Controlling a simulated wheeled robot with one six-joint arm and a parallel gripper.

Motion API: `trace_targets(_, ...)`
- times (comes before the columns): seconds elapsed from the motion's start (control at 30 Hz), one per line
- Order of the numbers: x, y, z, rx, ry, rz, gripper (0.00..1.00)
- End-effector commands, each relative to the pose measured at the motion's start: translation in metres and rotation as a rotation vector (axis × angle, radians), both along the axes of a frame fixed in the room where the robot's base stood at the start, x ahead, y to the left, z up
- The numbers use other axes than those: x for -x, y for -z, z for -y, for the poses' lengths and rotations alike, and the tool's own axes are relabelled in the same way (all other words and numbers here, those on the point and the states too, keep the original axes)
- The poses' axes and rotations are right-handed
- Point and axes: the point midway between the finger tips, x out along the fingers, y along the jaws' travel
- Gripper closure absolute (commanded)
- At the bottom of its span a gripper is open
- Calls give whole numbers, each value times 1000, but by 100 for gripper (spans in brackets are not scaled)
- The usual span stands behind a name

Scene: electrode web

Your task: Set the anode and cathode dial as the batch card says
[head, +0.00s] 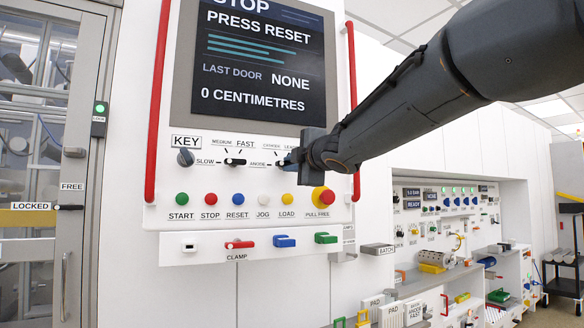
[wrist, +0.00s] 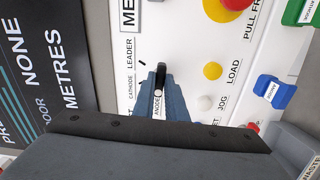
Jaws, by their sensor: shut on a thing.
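The anode and cathode dial (wrist: 161,74) is a black knob on the white panel, with ANODE, CATHODE and LEADER printed around it. In the head view my gripper (head: 290,160) is at this dial and covers most of it. In the wrist view my gripper (wrist: 158,90) is shut on the knob, a blue-grey finger on each side. A pale mark on the knob shows between the fingers, on the ANODE side. I cannot tell the exact setting. A small card (head: 416,311) low in the head view carries lines of text, of which ANODE and FAST seem readable.
The speed dial (head: 235,162) and KEY switch (head: 185,157) are left of my gripper. Below are coloured buttons and the red PULL FREE knob (head: 323,198). Red rails (head: 354,110) flank the screen (head: 255,60), which reads STOP, PRESS RESET. A BATCH holder (head: 377,249) is lower right.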

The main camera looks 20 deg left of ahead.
Motion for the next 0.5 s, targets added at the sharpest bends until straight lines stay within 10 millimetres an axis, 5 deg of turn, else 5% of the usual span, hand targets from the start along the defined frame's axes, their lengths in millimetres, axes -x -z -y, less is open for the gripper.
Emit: trace_targets(0.5,1,0,-1,70,-3,61,100)
